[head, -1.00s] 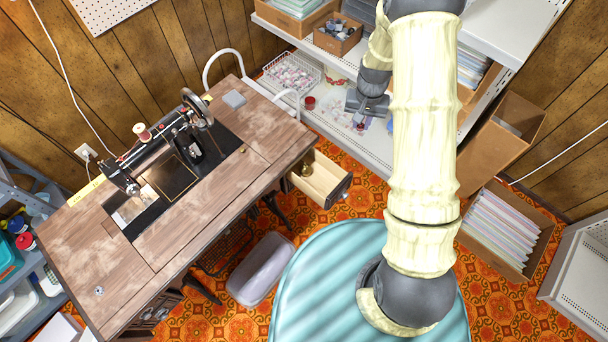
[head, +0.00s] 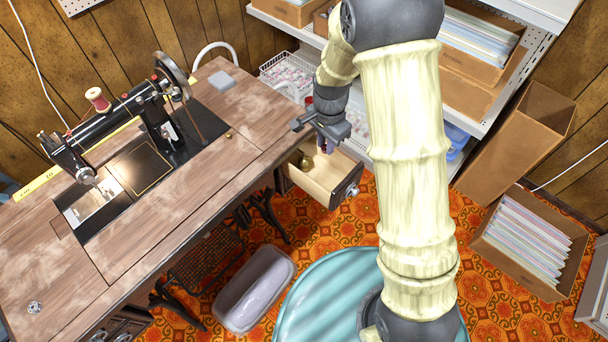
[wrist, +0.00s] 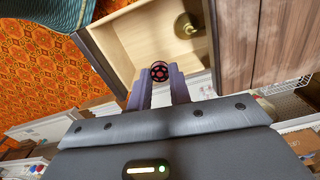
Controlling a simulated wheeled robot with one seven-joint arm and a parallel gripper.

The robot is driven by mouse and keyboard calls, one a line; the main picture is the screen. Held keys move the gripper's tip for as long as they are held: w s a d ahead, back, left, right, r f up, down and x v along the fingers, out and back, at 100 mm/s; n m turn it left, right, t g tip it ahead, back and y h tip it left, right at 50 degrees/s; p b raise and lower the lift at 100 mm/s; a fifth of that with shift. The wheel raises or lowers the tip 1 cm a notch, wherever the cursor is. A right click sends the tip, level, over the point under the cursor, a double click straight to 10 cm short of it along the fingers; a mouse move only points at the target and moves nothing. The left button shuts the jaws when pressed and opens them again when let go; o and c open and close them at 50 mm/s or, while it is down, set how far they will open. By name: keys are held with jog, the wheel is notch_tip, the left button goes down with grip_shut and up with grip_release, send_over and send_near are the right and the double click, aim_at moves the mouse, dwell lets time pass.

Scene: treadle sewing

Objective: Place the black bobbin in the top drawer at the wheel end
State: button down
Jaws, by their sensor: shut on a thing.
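The black bobbin (wrist: 159,71) shows in the wrist view as a small dark disc with reddish holes, held between the fingertips. My gripper (wrist: 159,80) is shut on it; it also shows in the head view (head: 326,146), fingers pointing down over the drawer. The bobbin cannot be made out in the head view. The top drawer (head: 328,181) at the wheel end is pulled open, with a pale wooden inside. In the wrist view the drawer (wrist: 130,38) lies just beyond the fingertips. A brass object (head: 306,162) stands in the drawer near the table side.
The sewing machine (head: 118,122) with its handwheel (head: 172,72) sits on the wooden table (head: 190,165). A silvery bobbin (head: 35,307) lies at the table's near left. Shelves (head: 380,165) stand behind the drawer, and a grey bin (head: 255,290) is on the floor.

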jog(key=shift+s+a+f+m+b, duration=0.25)
jog(key=shift+a+f+b, duration=0.1)
jog(key=shift+f, duration=0.1)
jog(key=shift+s+a+f+m+b, duration=0.15)
jog(key=shift+a+f+m+b, duration=0.1)
jog(key=shift+f+b, duration=0.15)
jog(key=b, duration=0.1)
send_over(319, 176)
jog(key=shift+f, duration=3.2)
jog(key=shift+f+b, duration=0.5)
jog(key=shift+f, duration=1.35)
